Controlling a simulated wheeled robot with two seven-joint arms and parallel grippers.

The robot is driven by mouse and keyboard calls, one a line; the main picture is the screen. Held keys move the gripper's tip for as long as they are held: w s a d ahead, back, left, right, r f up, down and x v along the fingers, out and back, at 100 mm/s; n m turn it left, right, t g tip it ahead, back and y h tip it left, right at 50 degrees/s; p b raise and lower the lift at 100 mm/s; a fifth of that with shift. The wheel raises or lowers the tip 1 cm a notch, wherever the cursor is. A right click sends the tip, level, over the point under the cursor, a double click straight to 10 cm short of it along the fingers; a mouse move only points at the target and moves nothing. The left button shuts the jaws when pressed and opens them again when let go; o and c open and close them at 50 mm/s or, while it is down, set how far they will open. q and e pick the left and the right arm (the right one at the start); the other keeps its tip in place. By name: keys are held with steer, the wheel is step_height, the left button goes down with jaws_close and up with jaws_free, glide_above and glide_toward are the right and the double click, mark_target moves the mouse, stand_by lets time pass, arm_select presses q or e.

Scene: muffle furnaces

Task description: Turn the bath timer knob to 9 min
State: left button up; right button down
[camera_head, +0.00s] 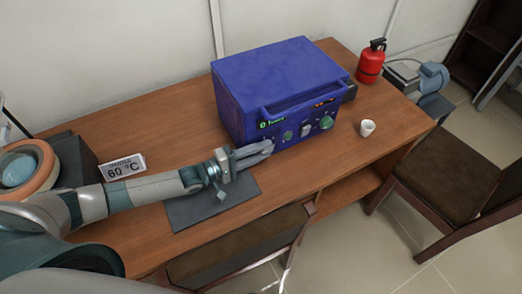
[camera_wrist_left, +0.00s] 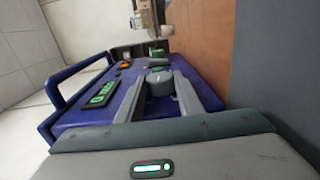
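The blue bath unit (camera_head: 285,85) stands on the wooden table, its front panel carrying a green display (camera_head: 270,124), an orange display and a row of controls. A green-marked knob (camera_head: 287,135), a pale switch (camera_head: 305,129) and a larger green knob (camera_head: 326,122) show on the panel. My left gripper (camera_head: 268,148) is at the panel's left end. In the left wrist view its fingers (camera_wrist_left: 162,85) are spread on either side of a grey knob (camera_wrist_left: 158,77); I cannot tell whether they touch it. The knob's pointer and scale are unreadable. My right gripper is out of view.
A white cup (camera_head: 367,128) and a red extinguisher (camera_head: 371,62) stand right of the unit. A sign reading 60 °C (camera_head: 124,167) is at the left. A dark mat (camera_head: 190,208) lies below my left arm. Chairs (camera_head: 450,178) stand at the table's front and right.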

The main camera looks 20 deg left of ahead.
arm_select(q)
steer(key=shift+r+p, duration=0.15)
steer(key=shift+p, duration=0.25)
steer(key=g+y+p, duration=0.1)
steer(key=p, duration=0.3)
steer(key=r+g+y+p, duration=0.1)
steer(key=g+y+p, duration=0.1)
steer(key=p, duration=0.2)
steer(key=shift+w+d+r, duration=0.1)
steer(key=shift+g+y+p, duration=0.35)
steer(key=shift+g+y, duration=0.15)
steer(key=shift+f, duration=0.3)
steer(key=o, duration=1.1)
